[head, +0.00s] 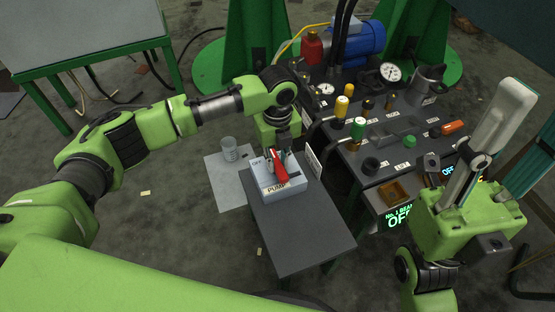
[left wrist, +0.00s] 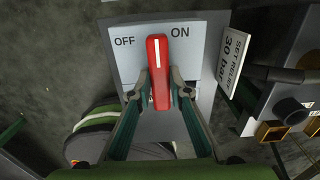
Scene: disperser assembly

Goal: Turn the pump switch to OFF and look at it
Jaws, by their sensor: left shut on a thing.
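The pump switch is a pale box with a "PUMP" label (head: 276,187) on a small grey table. Its red handle (head: 280,171) also shows in the left wrist view (left wrist: 159,75), standing between the printed OFF and ON, its white stripe pointing between the two words. My left gripper (head: 279,158) reaches down from above and is shut on the red handle; in the left wrist view its fingertips (left wrist: 160,88) lie on either side of it. My right gripper (head: 492,132) is raised at the right of the head view, away from the switch; its finger gap is unclear.
The small grey table (head: 305,233) has bare room in front of the switch. A clear cup (head: 230,149) stands on a pale sheet to the left. A "SET RELIEF 30 bar" card (left wrist: 233,58) stands close right of the switch. The valve bench (head: 385,150) is crowded with knobs and gauges.

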